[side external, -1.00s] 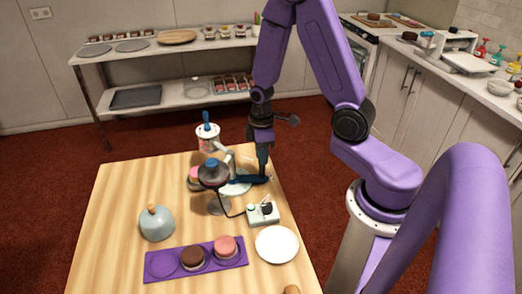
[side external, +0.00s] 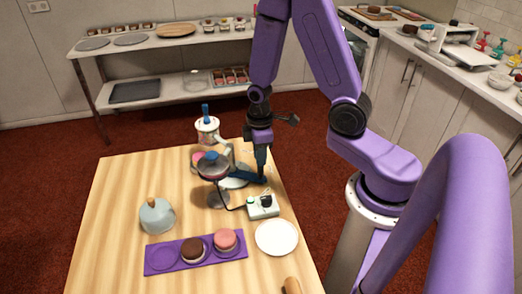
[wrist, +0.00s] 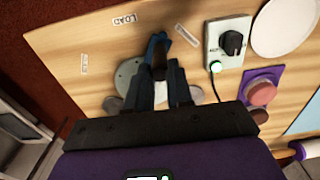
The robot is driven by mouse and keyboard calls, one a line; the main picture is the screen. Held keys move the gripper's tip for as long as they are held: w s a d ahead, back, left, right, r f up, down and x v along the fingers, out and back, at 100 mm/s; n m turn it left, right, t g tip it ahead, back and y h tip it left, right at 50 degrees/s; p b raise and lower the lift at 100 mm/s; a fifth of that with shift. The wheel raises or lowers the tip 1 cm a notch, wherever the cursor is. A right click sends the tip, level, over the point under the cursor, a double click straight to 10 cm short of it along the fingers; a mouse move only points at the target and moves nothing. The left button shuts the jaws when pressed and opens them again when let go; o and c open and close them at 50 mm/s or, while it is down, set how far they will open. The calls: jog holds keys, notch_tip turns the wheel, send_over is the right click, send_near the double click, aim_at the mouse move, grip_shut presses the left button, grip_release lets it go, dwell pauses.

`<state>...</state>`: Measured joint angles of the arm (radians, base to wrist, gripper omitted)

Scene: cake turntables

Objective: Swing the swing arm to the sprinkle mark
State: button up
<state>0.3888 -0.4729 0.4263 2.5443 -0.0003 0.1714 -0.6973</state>
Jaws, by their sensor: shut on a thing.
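The swing arm (side external: 246,175) is a dark blue bar low over a pale round base (side external: 232,184) near the table's right edge. My gripper (side external: 262,172) is shut on its near right end; in the wrist view a blue handle (wrist: 157,44) shows between the fingertips (wrist: 164,72). A pink-topped piece (side external: 197,157) sits at the far left, partly hidden by a round-topped device (side external: 213,167) on a stand. In the wrist view are a LOAD label (wrist: 124,20) and two others, (wrist: 187,37) and (wrist: 84,64), too small to read, so I cannot tell the sprinkle mark.
A switch box (side external: 262,206) with a cable stands just in front of the arm. A white plate (side external: 276,238), a purple tray (side external: 160,260) with two cakes, and a grey dome (side external: 157,216) lie nearer.

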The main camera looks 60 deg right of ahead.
jog(key=shift+a, duration=0.2)
jog(key=shift+s+a, duration=0.1)
jog(key=shift+a, duration=1.25)
jog(key=shift+a, duration=0.7)
jog(key=o, duration=0.8)
